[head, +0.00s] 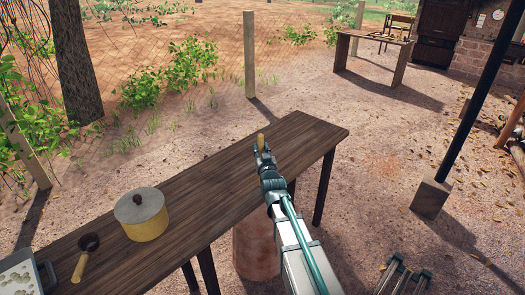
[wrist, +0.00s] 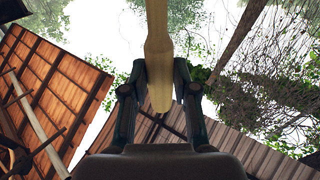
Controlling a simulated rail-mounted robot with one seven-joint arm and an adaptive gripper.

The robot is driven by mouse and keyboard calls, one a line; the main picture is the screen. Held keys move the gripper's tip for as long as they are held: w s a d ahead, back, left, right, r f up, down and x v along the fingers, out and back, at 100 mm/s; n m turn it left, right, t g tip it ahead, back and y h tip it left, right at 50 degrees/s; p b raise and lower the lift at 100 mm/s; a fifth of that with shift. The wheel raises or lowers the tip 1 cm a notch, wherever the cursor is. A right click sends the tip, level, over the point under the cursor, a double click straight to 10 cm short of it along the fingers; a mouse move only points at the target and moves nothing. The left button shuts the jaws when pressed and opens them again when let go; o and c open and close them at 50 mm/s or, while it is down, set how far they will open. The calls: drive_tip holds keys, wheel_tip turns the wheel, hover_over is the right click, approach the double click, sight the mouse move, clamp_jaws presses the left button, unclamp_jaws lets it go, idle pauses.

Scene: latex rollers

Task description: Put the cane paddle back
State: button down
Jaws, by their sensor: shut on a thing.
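The cane paddle is a pale wooden piece; it runs down from the top edge between the fingers in the wrist view (wrist: 158,45). My gripper (wrist: 159,80) is shut on its narrowed lower part, a finger on each side. In the head view my gripper (head: 264,155) is over the right part of the dark wooden table (head: 215,185), with only a small yellowish tip of the paddle (head: 261,141) showing beyond the fingers. The rest of the paddle is hidden or out of frame. I cannot tell its height above the table.
A yellow lidded pot (head: 147,225) stands on the table at the left. Left of it lies a dark ladle with a wooden handle (head: 79,268), then a tray (head: 50,278) with pale pieces. A dark post (head: 471,110) stands at the right. The table between pot and gripper is clear.

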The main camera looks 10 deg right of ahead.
drive_tip(key=shift+f, duration=0.3)
drive_tip(key=c, duration=0.9)
unclamp_jaws()
drive_tip(key=shift+r, duration=0.2)
